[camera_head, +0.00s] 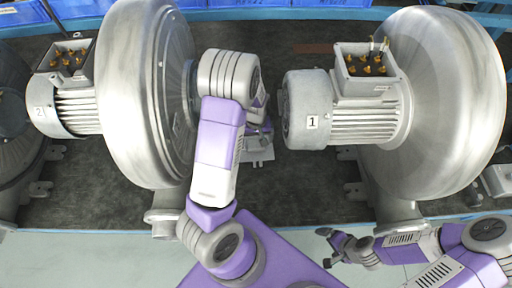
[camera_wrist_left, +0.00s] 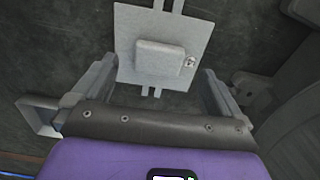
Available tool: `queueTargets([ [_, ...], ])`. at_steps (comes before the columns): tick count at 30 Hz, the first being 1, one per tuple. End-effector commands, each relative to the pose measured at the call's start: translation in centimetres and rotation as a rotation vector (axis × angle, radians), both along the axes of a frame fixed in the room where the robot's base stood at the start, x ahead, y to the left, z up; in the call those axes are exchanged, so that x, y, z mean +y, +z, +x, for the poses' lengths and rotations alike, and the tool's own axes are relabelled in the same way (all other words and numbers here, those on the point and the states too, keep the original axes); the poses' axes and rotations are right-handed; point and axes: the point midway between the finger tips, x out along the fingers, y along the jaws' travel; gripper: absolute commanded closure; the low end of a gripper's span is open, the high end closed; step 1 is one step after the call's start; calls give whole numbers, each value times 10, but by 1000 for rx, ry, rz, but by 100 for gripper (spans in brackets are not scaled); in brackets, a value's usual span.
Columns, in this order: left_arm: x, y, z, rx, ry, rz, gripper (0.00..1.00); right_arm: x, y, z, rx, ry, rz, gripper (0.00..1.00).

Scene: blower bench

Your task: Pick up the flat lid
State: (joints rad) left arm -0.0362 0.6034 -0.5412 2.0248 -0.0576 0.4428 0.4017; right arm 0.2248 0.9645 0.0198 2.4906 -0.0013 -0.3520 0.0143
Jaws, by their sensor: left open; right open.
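The flat lid (camera_wrist_left: 190,30) is a light grey square plate with a raised block in its middle and a small mark beside it. In the left wrist view it lies on the dark bench top, ahead of and partly between the fingers of my left gripper (camera_wrist_left: 157,72). That gripper is open and holds nothing. In the head view the lid (camera_head: 260,157) shows only in part, below my left gripper (camera_head: 262,128), and the arm hides the rest. My right gripper (camera_head: 328,248) is open and empty in front of the bench, away from the lid.
Blower 1 (camera_head: 440,100) stands right of the lid, with an open terminal box (camera_head: 367,65) on its motor. Blower 2 (camera_head: 125,90) stands close on the left, also with an open box (camera_head: 66,58). Blue bins (camera_head: 230,4) line the back.

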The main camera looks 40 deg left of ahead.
Motion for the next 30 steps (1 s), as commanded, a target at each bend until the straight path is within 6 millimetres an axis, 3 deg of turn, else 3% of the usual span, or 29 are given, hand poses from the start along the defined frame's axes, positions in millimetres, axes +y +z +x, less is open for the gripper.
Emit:
queueTargets([
  [11, 1, -53, 1, 3, 2, 0, 0, 0, -13, 0, 0, 0, 0, 0],
  [20, 1, -58, 2, -1, 1, 0, 0, 0, -13, 0, 0, 0, 0, 0],
  [30, 1, -58, 1, -1, 1, -1, 49, 0, -13, 0, 0, 0, 0, 0],
])
